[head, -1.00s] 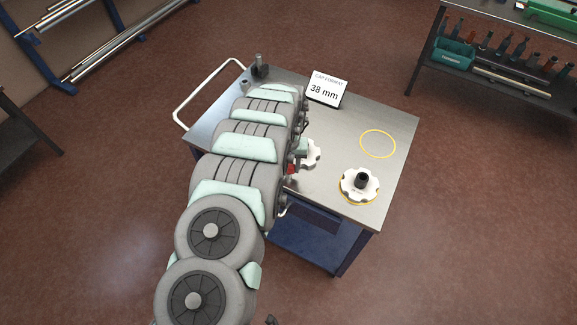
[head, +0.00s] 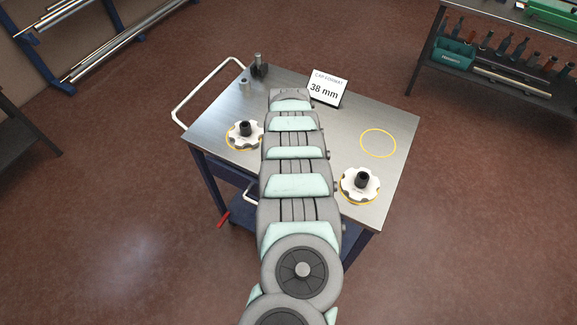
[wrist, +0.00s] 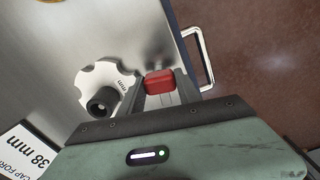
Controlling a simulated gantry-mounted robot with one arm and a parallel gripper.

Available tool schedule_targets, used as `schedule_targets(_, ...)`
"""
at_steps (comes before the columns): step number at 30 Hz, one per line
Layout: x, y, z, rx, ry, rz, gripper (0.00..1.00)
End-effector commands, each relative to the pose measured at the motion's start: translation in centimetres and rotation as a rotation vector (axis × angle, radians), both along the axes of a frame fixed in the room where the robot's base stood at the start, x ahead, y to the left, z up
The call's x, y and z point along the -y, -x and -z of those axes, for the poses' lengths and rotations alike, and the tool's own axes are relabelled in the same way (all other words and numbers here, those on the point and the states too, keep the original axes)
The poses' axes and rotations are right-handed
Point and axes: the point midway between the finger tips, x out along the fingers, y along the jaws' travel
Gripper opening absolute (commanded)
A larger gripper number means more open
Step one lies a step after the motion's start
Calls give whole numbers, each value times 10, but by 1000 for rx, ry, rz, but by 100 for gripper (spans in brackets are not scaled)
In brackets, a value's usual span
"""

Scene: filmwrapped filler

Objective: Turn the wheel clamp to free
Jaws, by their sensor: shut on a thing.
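In the wrist view my gripper (wrist: 160,88) is shut on a red piece (wrist: 158,82), beside a white star wheel with a black hub (wrist: 103,88). I cannot tell whether this red piece is part of the wheel clamp. In the head view my arm hides the gripper and what it holds. A red lever (head: 223,219) sticks out low at the trolley's front left.
The steel-topped trolley (head: 400,120) carries a "38 mm" card (head: 325,88), an empty yellow ring (head: 378,143) and a dark fixture (head: 259,68) at its back left. A push handle (head: 205,90) juts out left. A silver handle (wrist: 200,60) lies beyond the table edge in the wrist view.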

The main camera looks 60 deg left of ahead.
Motion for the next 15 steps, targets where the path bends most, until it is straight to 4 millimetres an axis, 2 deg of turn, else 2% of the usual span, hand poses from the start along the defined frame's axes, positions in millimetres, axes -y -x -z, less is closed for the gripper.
schedule_targets(6, 0, 0, 2, -1, -2, -121, 0)
schedule_targets(15, 0, 0, 1, 1, 0, -200, 0)
